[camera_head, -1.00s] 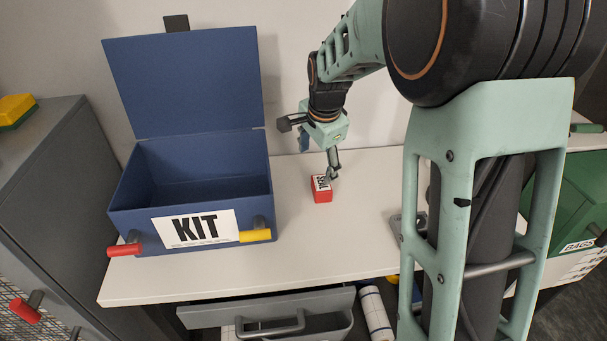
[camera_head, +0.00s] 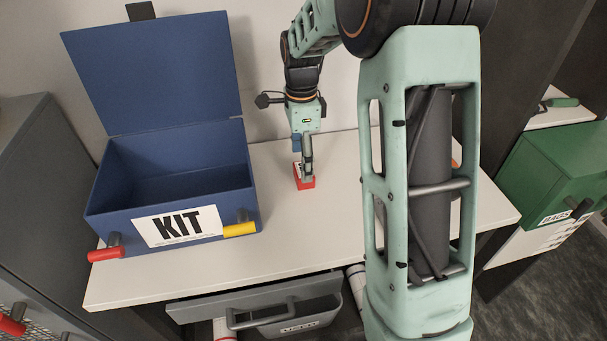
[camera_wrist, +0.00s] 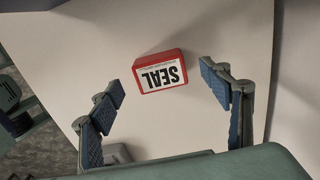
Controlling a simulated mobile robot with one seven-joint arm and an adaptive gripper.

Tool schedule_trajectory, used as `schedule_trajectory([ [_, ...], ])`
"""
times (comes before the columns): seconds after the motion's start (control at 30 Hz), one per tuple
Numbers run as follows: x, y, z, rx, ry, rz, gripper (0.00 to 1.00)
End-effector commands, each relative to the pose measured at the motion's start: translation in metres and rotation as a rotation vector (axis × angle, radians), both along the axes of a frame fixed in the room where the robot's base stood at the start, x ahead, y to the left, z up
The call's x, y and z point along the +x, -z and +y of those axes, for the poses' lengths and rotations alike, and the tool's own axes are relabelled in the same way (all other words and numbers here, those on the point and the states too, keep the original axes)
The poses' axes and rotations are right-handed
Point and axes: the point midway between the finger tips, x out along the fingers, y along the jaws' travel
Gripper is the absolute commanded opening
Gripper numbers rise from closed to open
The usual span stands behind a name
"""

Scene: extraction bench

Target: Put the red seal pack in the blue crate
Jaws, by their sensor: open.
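The red seal pack (camera_head: 304,183) is a small red box with a white label, lying on the white bench right of the crate. In the wrist view, the pack (camera_wrist: 160,72) shows its SEAL label upside down. My gripper (camera_head: 307,173) points down just over the pack and partly hides it. In the wrist view, my gripper (camera_wrist: 160,84) is open, with its blue-padded fingers apart on either side of the pack and clear space beside each. The blue crate (camera_head: 118,222), labelled KIT, stands open at the left with its lid raised; its visible interior looks empty.
The white bench (camera_head: 340,215) is clear between crate and pack. The crate has a red handle (camera_head: 106,254) and a yellow handle (camera_head: 240,229) in front. A grey drawer (camera_head: 262,303) stands partly open below. A green box (camera_head: 560,165) is at the right.

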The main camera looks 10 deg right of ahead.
Motion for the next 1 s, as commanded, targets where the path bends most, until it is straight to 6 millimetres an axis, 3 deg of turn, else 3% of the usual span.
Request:
schedule_trajectory([
  [0.23, -0.002, 0.036, -0.005, 0.000, -0.001, 0.004, 0.71],
  [0.53, -0.001, 0.042, -0.005, 0.000, -0.001, 0.001, 0.71],
  [1.0, -0.001, 0.041, -0.005, 0.000, -0.001, 0.000, 0.21],
])
